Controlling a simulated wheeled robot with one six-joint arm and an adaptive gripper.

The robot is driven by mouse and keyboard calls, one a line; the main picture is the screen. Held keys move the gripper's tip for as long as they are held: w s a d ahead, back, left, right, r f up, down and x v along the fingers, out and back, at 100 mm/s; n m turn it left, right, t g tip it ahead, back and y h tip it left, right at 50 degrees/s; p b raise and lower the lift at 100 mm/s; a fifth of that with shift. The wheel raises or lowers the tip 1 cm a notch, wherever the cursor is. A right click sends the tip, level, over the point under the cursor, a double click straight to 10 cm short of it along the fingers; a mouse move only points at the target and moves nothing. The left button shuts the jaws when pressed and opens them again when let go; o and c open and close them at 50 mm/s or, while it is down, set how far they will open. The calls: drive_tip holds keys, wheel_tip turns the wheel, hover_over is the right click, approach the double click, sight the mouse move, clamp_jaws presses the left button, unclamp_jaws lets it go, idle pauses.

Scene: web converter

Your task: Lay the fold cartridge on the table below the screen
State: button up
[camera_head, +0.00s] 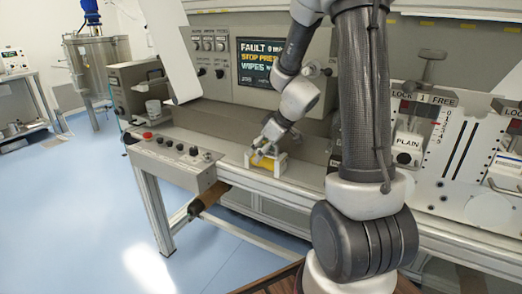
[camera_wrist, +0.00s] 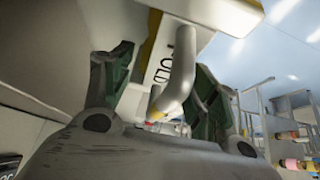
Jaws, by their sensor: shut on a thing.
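The fold cartridge (camera_head: 264,164) is a pale block with a yellow part, seen low below the screen (camera_head: 262,66), near the front edge of the table (camera_head: 226,150). I cannot tell whether it touches the table. My gripper (camera_head: 263,148) is over it. In the wrist view the cartridge (camera_wrist: 160,58) is pale with a yellow stripe, a label of which "OLD" shows, and a grey bent handle (camera_wrist: 182,80). The handle lies between the two green-padded fingers of my gripper (camera_wrist: 160,92), which is shut on it. The cartridge's far side is hidden.
A control box with a red button (camera_head: 180,155) stands at the table's left front. At the right, a panel marked "LOCK" and "FREE" (camera_head: 452,135) holds a "PLAIN" cartridge (camera_head: 408,147). Table left of the gripper looks clear.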

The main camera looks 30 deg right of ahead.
sight(278, 145)
drive_tip(key=o, duration=1.4)
drive_tip(key=shift+f, duration=0.1)
drive_tip(key=v, duration=1.2)
drive_tip(key=shift+a, duration=0.1)
drive_tip(key=s+a+r+m+h, duration=0.1)
drive_tip(key=s+r+m, duration=0.1)
drive_tip(key=s, duration=0.5)
drive_tip(key=s+r+m+h, duration=0.1)
drive_tip(key=s+r+m, duration=0.1)
drive_tip(key=s, duration=0.5)
drive_tip(key=s+a+r+m+g+h, duration=0.1)
drive_tip(key=s+r+m, duration=0.1)
drive_tip(key=s, duration=0.4)
drive_tip(key=shift+s+a+m+h, duration=0.3)
drive_tip(key=shift+s+m, duration=0.1)
